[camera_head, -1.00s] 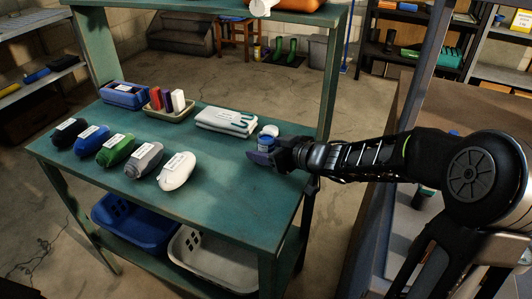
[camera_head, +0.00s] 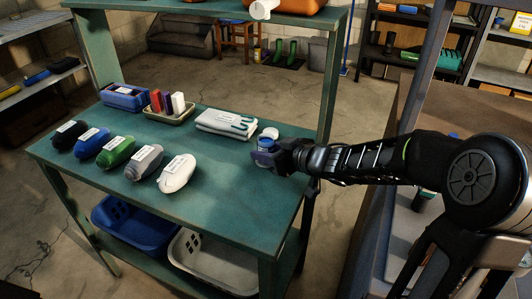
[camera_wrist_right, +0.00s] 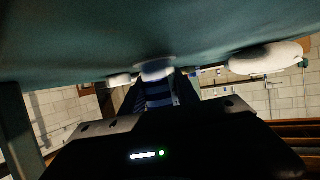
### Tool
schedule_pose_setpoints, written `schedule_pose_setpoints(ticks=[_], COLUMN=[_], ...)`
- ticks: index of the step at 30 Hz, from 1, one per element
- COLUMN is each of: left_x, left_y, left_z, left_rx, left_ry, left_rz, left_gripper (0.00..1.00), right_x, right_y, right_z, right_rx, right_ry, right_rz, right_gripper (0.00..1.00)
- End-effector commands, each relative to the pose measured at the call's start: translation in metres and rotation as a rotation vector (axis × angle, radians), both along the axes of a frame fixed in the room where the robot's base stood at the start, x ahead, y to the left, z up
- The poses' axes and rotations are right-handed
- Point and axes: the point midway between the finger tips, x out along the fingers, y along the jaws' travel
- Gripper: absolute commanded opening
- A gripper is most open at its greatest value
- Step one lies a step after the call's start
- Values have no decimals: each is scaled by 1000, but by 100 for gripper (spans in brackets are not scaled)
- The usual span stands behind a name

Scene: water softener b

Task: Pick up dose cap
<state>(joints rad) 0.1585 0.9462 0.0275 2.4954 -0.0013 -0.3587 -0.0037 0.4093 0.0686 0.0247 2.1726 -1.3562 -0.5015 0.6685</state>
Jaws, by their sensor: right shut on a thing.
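The dose cap (camera_head: 265,143) is a small blue cup with a pale rim near the right side of the green table (camera_head: 232,215). My right gripper (camera_head: 264,157) is low over the table and shut on it; the dark fingers hide its lower part. In the right wrist view, which shows the table upside down, the pale end of the dose cap (camera_wrist_right: 157,70) shows between the fingers, close to the table surface. I cannot tell whether it still touches the table. My left gripper is not in view.
A small white round thing (camera_head: 271,132) sits just behind the cap. A folded white cloth (camera_head: 222,121) lies to its left. A white bottle (camera_head: 177,174) ends a row of several bottles. A tray (camera_head: 170,115) and a blue box (camera_head: 124,97) stand farther back. The table's front right is clear.

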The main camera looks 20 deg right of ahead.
Motion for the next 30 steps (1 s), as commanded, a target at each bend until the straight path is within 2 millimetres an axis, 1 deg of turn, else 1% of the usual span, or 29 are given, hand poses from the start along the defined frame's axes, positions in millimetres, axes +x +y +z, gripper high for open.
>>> schedule_pose_setpoints(ticks=[1,8,16,19,23,30], left_x=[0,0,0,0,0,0], left_y=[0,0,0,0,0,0], left_z=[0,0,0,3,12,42], left_rx=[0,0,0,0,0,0], left_ry=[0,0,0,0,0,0], left_rz=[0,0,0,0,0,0], left_gripper=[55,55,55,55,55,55], right_x=[0,0,0,0,0,0], right_y=[0,0,0,0,0,0], right_z=[0,0,1,5,20,68], right_rx=[0,0,0,-1,-1,-2], right_ry=[0,0,-1,-1,-2,-4], right_rz=[0,0,0,0,1,0], right_gripper=[18,0,0,0,0,0])
